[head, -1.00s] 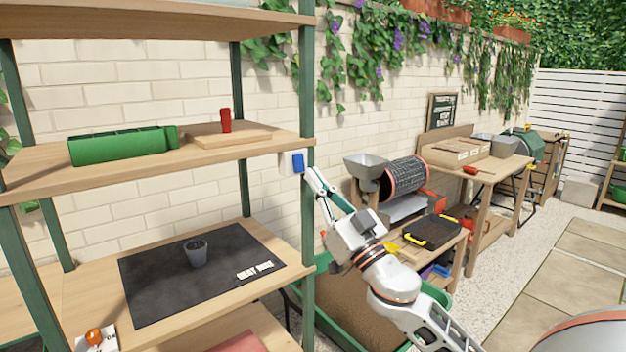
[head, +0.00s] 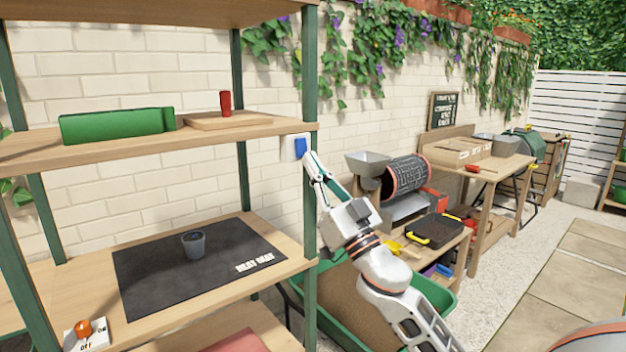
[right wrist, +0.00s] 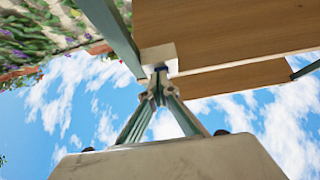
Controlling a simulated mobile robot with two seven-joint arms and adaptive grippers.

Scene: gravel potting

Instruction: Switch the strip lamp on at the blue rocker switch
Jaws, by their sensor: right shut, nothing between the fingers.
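The blue rocker switch (head: 300,147) sits on a white box at the front right corner of the middle shelf, beside the green post. My right gripper (head: 308,157) is shut and empty, its fingertips pointing up at the switch's lower right. In the right wrist view the closed fingertips (right wrist: 160,92) stand right at the white switch box (right wrist: 158,56). Only a sliver of the blue rocker (right wrist: 160,69) shows above them. I cannot tell whether they touch it. No lit strip lamp can be made out. My left gripper is not in view.
The shelf's green post (head: 310,210) stands close beside my right gripper. Below are a black heat mat (head: 150,285), a grey pot (head: 194,244) and an orange knob (head: 84,328).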

